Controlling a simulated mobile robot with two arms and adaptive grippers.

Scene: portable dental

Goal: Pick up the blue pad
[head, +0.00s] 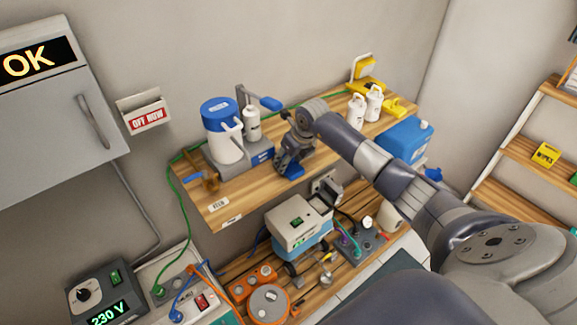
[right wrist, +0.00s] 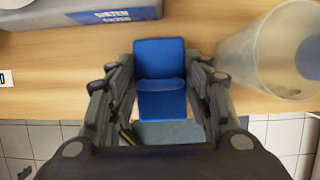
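The blue pad (right wrist: 159,58) is between the two fingers of my right gripper (right wrist: 160,88) in the right wrist view. The fingers lie close along its left and right edges and look shut on it. The pad shows a flat upper face and a lower part that reaches towards the shelf edge. In the head view my right gripper (head: 286,158) points down at the wooden shelf, with the blue pad (head: 291,170) low beside its fingers. I cannot tell whether the pad still touches the shelf. My left gripper is not in view.
A blue-lidded white canister (head: 223,140) on a grey base stands left of the gripper on the shelf (head: 215,208). A clear cup (right wrist: 268,55) is close on the right. White bottles (head: 374,102) and a blue box (head: 402,138) stand farther right. Devices crowd the lower bench.

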